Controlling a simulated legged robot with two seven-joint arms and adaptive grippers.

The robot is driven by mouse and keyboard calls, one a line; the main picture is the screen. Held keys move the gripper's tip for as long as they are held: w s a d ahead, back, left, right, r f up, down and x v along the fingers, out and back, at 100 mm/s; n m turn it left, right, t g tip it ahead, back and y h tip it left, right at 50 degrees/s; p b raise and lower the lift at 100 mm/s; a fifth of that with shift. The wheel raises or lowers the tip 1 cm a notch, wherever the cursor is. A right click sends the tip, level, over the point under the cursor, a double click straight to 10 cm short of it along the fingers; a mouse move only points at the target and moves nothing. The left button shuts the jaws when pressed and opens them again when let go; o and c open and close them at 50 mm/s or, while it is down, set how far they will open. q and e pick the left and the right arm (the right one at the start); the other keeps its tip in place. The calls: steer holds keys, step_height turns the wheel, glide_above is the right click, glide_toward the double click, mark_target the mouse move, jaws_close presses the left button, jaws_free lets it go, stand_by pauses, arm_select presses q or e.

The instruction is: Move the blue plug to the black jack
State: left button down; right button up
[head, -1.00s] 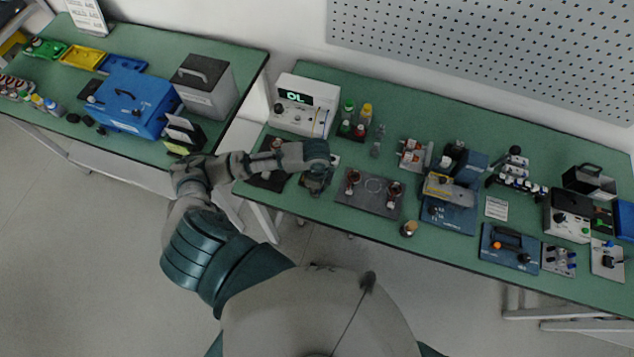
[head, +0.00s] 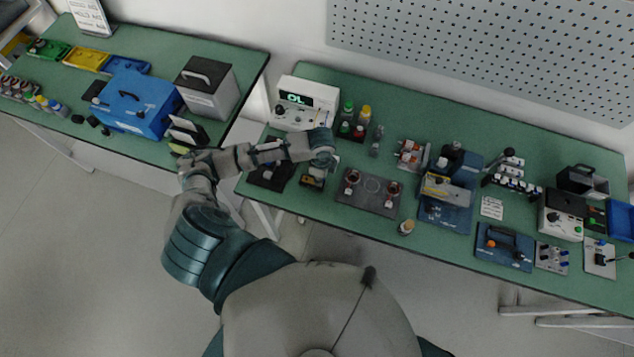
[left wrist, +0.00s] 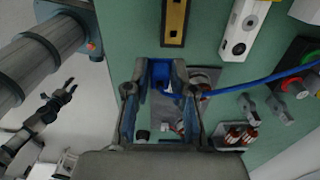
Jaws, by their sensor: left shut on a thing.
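The blue plug (left wrist: 161,74) sits between the fingertips of my left gripper (left wrist: 160,88) in the left wrist view. The gripper is shut on it. A blue cable (left wrist: 245,88) runs from the plug area to the right. In the head view my left gripper (head: 315,178) is over the bench's left part, just in front of the white meter with the OL display (head: 305,103); the plug is too small to tell there. I cannot single out the black jack. A dark gripper-like shape (left wrist: 58,103) shows at the left of the left wrist view, perhaps my right gripper.
A dark plate with two red-brown coils (head: 370,193) lies right of my left gripper. A blue-based device (head: 447,205) is further right. The green bench front (head: 330,214) is partly clear.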

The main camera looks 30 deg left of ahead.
arm_select(q)
steer(key=w+a, duration=0.2)
steer(key=w, duration=1)
steer(key=shift+a+b, duration=0.2)
steer(key=shift+b, duration=0.25)
steer(key=shift+f, duration=0.15)
steer(key=shift+w+f+b, duration=0.1)
steer(key=shift+f+b, duration=0.55)
steer(key=shift+f, duration=1.45)
steer(key=shift+r, duration=0.1)
steer(key=shift+p, duration=0.45)
steer(key=shift+f+p, duration=0.2)
steer(key=shift+p, duration=0.15)
steer(key=shift+f, duration=0.4)
